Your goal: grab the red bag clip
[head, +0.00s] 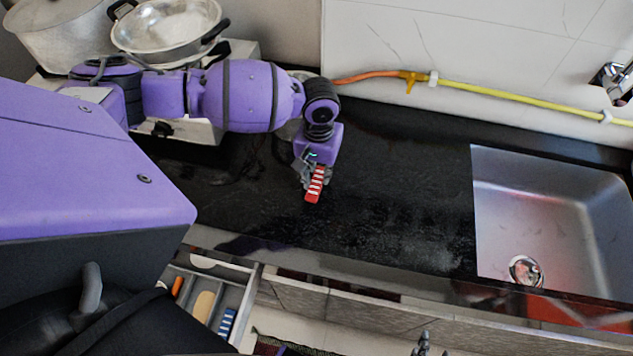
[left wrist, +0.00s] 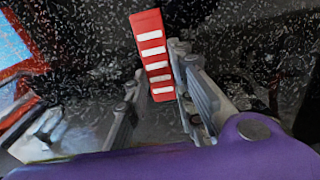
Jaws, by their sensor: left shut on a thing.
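The red bag clip (head: 315,186) has white stripes along its face. My left gripper (head: 313,176) is shut on it, above the black counter, and the clip's free end points down toward the front. In the left wrist view the clip (left wrist: 152,50) sits between the two grey fingers (left wrist: 160,95), close against the right one. The clip's gripped end is partly hidden by the fingers. A small grey piece at the bottom edge of the head view looks like the tip of my right gripper (head: 421,345); its jaws cannot be made out.
A steel sink (head: 550,220) is set into the counter (head: 400,215) at the right. An open drawer (head: 250,298) below the front edge holds several small items. Metal pots (head: 168,25) stand at the back left. A yellow hose (head: 500,95) runs along the wall. The counter's middle is clear.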

